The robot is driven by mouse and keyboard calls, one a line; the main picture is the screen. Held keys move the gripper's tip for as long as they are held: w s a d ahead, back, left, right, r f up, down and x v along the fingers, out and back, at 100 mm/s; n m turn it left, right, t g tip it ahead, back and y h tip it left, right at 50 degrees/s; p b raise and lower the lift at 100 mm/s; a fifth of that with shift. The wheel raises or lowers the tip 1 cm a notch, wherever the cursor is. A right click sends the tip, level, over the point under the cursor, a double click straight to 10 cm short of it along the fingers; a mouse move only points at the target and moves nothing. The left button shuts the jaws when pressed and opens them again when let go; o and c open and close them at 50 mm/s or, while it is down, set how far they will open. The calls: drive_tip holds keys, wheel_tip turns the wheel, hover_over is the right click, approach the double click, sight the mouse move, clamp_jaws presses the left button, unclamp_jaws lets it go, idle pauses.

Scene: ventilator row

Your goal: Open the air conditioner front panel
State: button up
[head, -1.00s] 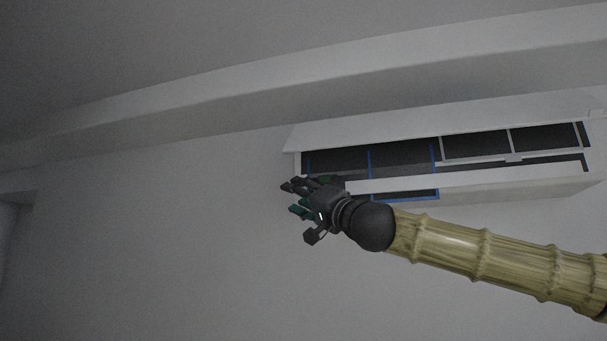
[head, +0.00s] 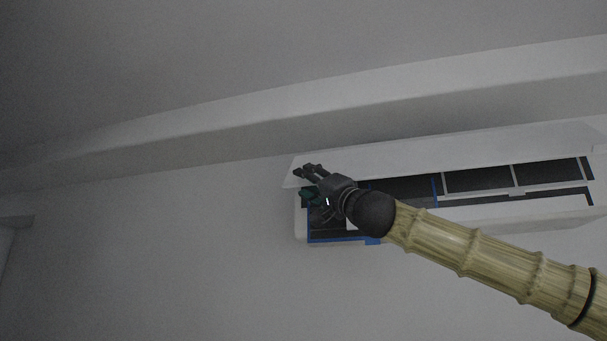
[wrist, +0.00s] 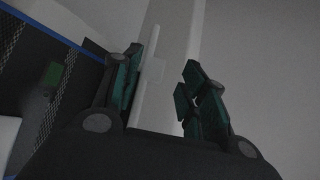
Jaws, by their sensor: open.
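The air conditioner (head: 480,208) is a long white unit on the wall at the right of the head view. Its white front panel (head: 450,153) is swung up, and dark filters (head: 478,180) with blue and white frames show beneath it. My gripper (head: 307,184) is at the unit's left end, by the panel's lower left corner, with its fingers apart. In the wrist view, my gripper (wrist: 158,92) has green finger pads spread, and a white panel edge (wrist: 146,80) shows between them. I cannot tell whether a finger touches the panel.
A ceiling beam (head: 240,125) runs above the unit. The wall (head: 160,250) to the left and below is bare. A blue-edged dark mesh filter (wrist: 70,70) lies close to the left finger in the wrist view.

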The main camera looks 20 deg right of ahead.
drive_tip(key=shift+p+x, duration=0.45)
drive_tip(key=shift+x, duration=0.95)
